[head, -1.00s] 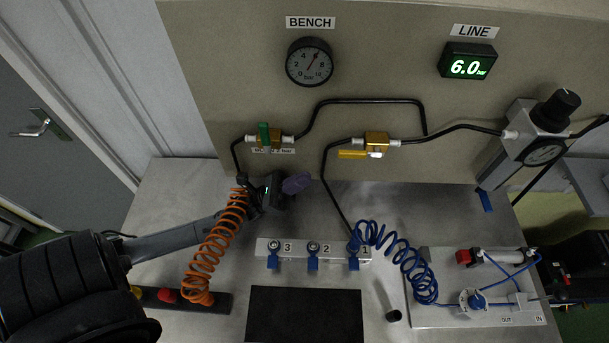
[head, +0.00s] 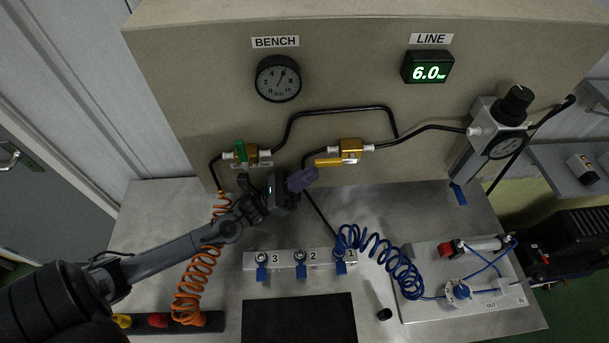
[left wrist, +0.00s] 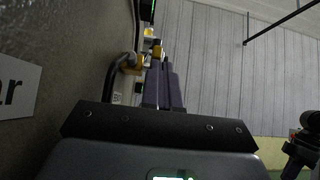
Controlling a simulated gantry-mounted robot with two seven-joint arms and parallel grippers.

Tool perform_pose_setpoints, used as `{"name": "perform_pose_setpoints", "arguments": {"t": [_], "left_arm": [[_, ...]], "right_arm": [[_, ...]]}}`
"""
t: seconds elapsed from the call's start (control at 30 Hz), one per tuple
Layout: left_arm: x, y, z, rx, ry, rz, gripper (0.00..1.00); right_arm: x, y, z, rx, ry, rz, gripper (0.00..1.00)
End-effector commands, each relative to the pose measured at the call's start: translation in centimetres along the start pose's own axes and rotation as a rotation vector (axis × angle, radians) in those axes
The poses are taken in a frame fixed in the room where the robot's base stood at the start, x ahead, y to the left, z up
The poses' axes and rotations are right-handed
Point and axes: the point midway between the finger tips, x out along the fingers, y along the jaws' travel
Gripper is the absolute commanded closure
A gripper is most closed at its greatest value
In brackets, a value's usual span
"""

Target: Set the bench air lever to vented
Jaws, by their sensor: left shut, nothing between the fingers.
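Two brass valves sit on the panel in the head view. The left valve has a green lever (head: 240,151) standing upright, with a small label under it that I cannot fully read. The right valve (head: 350,149) has a yellow lever (head: 328,162) lying level, pointing left. My left gripper (head: 303,179), with purple fingers, is shut and empty just below and left of the yellow lever; I cannot tell whether it touches. In the left wrist view its fingers (left wrist: 162,88) reach toward brass fittings (left wrist: 133,64). I cannot make out my right gripper.
The BENCH gauge (head: 278,79) has its needle near upright; the LINE display (head: 427,67) shows 6.0. A black pipe (head: 340,110) links the valves. Below are a numbered manifold (head: 300,259), a blue coil hose (head: 385,260), an orange coil hose (head: 193,285) and a black mat (head: 300,318).

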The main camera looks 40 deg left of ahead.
Motion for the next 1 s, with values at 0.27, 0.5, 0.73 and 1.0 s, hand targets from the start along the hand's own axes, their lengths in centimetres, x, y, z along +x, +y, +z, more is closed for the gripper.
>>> {"name": "perform_pose_setpoints", "arguments": {"t": [0.27,0.5,0.73,1.0], "left_arm": [[1.4,0.0,2.3,0.0,0.0,-0.003,1.0],[1.4,0.0,2.5,0.0,0.0,0.0,1.0],[1.2,0.0,2.3,-0.001,0.0,-0.001,1.0],[-1.1,-0.2,1.6,-0.012,0.001,-0.011,1.0]], "right_arm": [[-1.3,0.0,-0.4,0.002,0.0,-0.001,1.0],[-1.3,-0.1,-0.5,0.008,0.002,-0.007,1.0],[-1.1,-0.2,-0.4,0.009,0.002,-0.008,1.0],[0.4,-0.2,0.1,0.008,0.002,-0.006,1.0]]}}
